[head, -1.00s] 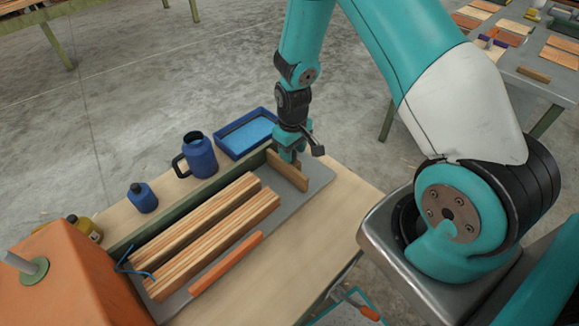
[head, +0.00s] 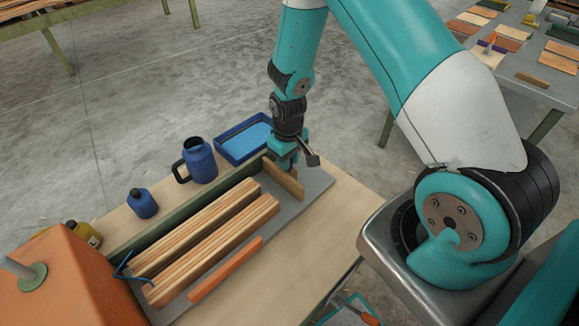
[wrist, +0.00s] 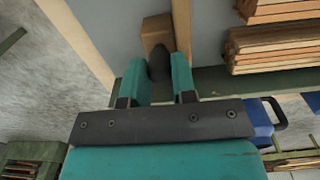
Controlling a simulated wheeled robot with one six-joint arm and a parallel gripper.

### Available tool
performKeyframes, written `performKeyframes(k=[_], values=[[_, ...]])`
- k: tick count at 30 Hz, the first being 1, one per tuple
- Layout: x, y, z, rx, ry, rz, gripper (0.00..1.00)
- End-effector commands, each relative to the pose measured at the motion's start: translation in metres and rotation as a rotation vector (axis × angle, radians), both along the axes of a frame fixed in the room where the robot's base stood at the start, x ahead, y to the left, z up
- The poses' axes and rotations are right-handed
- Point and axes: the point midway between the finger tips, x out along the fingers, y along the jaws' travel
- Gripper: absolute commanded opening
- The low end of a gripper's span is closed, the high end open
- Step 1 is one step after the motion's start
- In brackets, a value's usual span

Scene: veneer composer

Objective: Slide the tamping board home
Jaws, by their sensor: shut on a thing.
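The tamping board (head: 286,186) is a short tan wooden board standing on edge across the grey plate (head: 312,192). It faces the right ends of two stacks of veneer strips (head: 190,225), (head: 218,250), with a small gap to them. In the wrist view the board (wrist: 157,30) lies just beyond my fingertips. My gripper (head: 284,164) is at the board's back end, by the green rail (head: 192,206). In the wrist view its teal fingers (wrist: 161,75) are closed around a dark rounded knob (wrist: 157,62) at the board's end. The knob is hidden in the head view.
An orange bar (head: 226,269) lies along the plate's front edge. A blue mug (head: 200,160), a blue bottle (head: 143,203) and a blue tray (head: 243,140) stand behind the rail. An orange block (head: 62,275) is at the left. The plate's right end is clear.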

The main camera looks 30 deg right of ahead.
Motion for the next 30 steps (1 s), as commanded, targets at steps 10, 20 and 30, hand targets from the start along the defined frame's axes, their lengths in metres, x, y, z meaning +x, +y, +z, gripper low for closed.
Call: performKeyframes(k=[10,20,30], values=[[-0.003,0.015,0.0,0.001,0.001,0.002,0.08],[-0.006,0.029,0.0,0.001,0.0,0.002,0.08],[-0.008,0.043,0.0,0.001,0.0,0.002,0.08]])
